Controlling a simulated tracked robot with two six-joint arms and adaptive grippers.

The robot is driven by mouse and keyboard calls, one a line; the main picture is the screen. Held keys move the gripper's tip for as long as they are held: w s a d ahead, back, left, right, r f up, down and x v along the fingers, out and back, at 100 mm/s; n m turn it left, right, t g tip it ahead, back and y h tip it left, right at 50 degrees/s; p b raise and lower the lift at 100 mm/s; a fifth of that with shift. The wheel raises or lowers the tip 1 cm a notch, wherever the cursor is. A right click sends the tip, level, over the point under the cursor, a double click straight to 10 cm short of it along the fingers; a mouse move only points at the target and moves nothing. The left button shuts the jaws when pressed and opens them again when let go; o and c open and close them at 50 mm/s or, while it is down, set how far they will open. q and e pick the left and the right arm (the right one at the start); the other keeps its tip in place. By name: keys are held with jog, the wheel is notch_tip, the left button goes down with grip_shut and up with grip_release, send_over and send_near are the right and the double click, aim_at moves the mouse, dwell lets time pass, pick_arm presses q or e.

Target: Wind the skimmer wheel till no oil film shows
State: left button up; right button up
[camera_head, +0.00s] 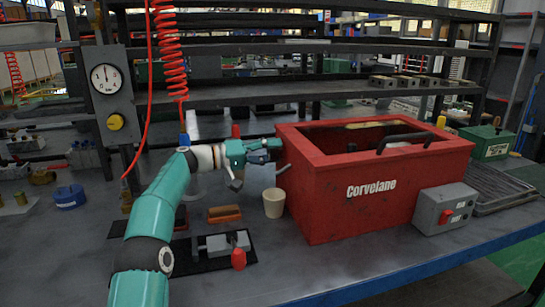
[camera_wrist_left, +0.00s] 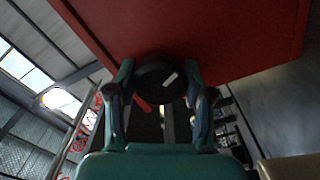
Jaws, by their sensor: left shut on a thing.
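The red Corvelane tank (camera_head: 375,190) stands on the bench with its top open. Inside it, a yellowish-brown strip (camera_head: 370,125) shows along the far side; I cannot tell whether it is oil film. My left gripper (camera_head: 274,144) is at the tank's left side. In the left wrist view, my left gripper (camera_wrist_left: 160,82) has its two fingers on either side of a dark round wheel (camera_wrist_left: 158,78) with a short white mark, and is shut on it. The wheel sits against the red wall. In the head view the wheel is hidden by the gripper. My right gripper is not in view.
A grey switch box (camera_head: 445,208) with a red switch stands at the tank's front right. A beige cup (camera_head: 274,202) stands close below my left gripper. A gauge post (camera_head: 110,90) stands left.

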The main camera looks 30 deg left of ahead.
pick_arm(q)
jog(key=shift+f+m, duration=0.4)
jog(key=shift+m, duration=0.3)
jog(key=o, duration=1.2)
jog(key=shift+r, duration=0.1)
jog(key=shift+c, duration=0.2)
jog(key=shift+r, duration=0.15)
jog(key=shift+s+a, duration=0.1)
jog(key=v, duration=1.1)
jog(key=shift+s+a, duration=0.3)
